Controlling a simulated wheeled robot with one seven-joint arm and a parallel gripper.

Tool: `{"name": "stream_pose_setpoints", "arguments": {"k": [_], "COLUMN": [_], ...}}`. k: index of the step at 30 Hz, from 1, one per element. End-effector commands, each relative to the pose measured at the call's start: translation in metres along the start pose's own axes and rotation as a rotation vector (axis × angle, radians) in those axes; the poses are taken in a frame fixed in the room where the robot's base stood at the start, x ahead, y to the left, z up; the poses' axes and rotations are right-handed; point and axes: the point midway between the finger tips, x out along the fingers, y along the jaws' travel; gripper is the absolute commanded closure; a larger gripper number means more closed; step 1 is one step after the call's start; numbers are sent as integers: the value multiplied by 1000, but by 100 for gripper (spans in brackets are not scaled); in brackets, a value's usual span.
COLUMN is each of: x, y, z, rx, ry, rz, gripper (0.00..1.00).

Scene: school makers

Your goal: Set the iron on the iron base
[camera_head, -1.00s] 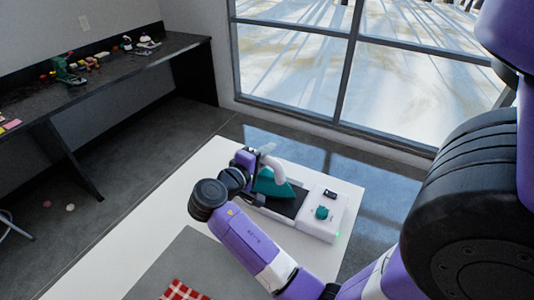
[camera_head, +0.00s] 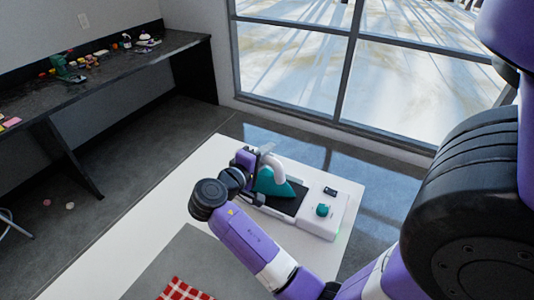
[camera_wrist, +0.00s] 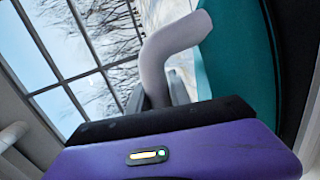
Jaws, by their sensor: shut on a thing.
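The iron (camera_head: 271,184) has a teal body and a pale curved handle. It is at the iron base (camera_head: 327,211), a white unit with a dark rest plate, a teal knob and a small green light. The iron's teal side shows over the dark plate; whether it bears fully on the plate I cannot tell. My gripper (camera_head: 250,163) is shut on the iron's handle, at the left end of the base. In the wrist view the pale handle (camera_wrist: 172,50) rises from behind my gripper's body, beside the teal iron body (camera_wrist: 238,55). The fingertips are mostly hidden.
The white table (camera_head: 150,213) carries a grey mat (camera_head: 190,255) and a red checked cloth (camera_head: 182,291) near the front. A dark counter (camera_head: 120,70) with small items stands along the left wall. Large windows are behind the table.

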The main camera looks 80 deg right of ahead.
Motion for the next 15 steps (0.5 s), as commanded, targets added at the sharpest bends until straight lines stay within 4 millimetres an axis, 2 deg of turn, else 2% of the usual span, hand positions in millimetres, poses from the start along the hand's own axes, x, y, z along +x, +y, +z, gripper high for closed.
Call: {"name": "stream_pose_setpoints", "arguments": {"k": [5,6,7,15], "x": [0,0,0,0], "y": [-1,-1,-1,-4], "z": [0,0,0,0], "rx": [2,3,3,-2], "ry": [1,1,1,-1], "rz": [3,3,3,-2], "gripper": [100,70,67,67]}}
